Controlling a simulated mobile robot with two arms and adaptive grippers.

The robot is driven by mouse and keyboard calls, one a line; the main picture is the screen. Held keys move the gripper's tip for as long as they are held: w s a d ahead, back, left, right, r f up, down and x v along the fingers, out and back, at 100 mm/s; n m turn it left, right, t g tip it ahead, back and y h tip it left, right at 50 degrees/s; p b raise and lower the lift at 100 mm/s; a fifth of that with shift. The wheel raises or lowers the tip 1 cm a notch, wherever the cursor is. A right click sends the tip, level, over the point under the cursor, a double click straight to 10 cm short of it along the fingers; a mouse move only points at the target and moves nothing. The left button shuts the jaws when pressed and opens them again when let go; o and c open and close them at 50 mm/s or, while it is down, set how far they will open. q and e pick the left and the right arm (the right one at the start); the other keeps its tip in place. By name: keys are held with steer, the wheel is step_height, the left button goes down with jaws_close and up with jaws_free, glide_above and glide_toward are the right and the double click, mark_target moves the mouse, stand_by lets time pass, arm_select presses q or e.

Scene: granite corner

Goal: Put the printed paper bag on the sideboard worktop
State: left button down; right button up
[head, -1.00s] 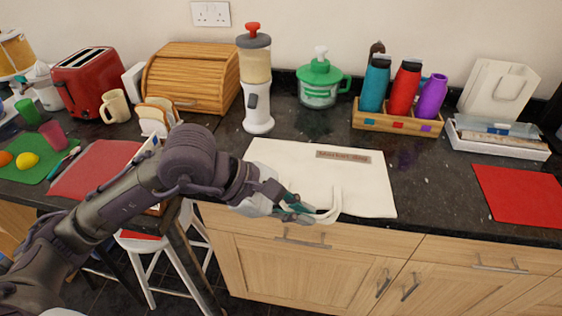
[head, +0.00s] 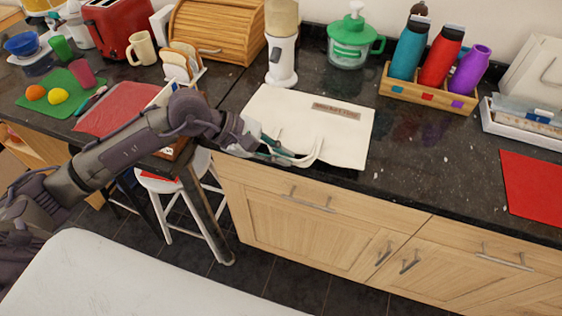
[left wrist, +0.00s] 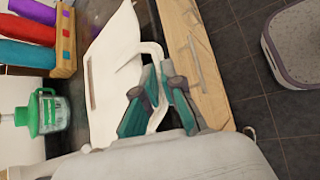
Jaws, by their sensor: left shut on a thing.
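The printed paper bag (head: 345,136) is cream white with a brown printed label. It lies flat on the dark speckled worktop (head: 435,160) above the oak cabinet, its handles toward the front edge. My left gripper (head: 283,154) comes in from the left at the bag's front side and is shut on a handle. In the left wrist view the teal fingers (left wrist: 158,88) are at the pale handle loop, and the bag (left wrist: 112,65) stretches away beyond them. The exact finger contact is partly hidden. My right gripper is not in view.
Behind the bag stand a white blender (head: 282,55) and a green-lidded jar (head: 350,42). A wooden crate of bottles (head: 430,90) is at the back right. A red mat (head: 535,190) lies right. Bare worktop lies between bag and mat. A white stool (head: 170,190) stands below, left.

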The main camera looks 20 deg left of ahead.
arm_select(q)
step_height(320, 180, down, 4)
steer(key=shift+r+p, duration=0.1)
steer(key=shift+p, duration=0.4)
steer(key=c, duration=1.3)
jaws_free()
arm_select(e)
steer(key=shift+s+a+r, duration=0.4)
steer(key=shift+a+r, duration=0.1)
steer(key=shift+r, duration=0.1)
arm_select(q)
steer(key=shift+a, duration=0.1)
